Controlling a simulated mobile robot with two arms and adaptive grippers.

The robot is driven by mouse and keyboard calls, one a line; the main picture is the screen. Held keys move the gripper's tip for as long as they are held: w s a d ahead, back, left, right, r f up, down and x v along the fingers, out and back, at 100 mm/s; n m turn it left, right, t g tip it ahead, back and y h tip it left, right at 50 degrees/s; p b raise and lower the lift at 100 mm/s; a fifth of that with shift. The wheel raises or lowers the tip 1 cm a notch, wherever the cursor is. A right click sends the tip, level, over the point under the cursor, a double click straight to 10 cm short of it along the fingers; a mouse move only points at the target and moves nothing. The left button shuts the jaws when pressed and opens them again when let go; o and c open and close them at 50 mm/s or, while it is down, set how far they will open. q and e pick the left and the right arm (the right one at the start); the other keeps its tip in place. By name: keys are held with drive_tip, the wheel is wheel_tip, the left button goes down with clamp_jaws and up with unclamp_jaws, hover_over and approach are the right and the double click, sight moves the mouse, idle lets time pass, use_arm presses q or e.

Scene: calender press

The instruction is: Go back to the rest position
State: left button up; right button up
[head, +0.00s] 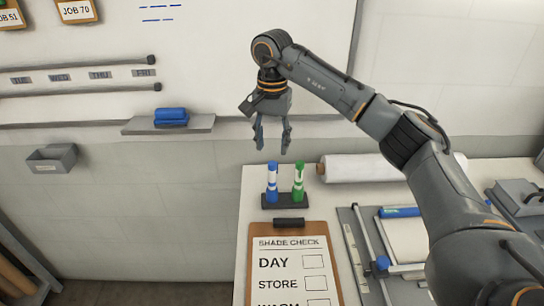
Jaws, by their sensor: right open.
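My right gripper (272,136) points down with its two fingers apart and nothing between them. It hangs above a blue marker (272,182) and a green marker (298,180), which stand upright in a dark holder (285,201) on the white table. Its fingertips look a little above the marker tops in the picture; the exact gap cannot be told. My right arm reaches in from the lower right. My left gripper is not in view.
A clipboard (290,238) marked SHADE CHECK lies in front of the holder. A white roll (365,168) and a paper trimmer (366,250) are to the right.

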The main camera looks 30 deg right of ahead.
drive_tip(key=shift+r, duration=0.55)
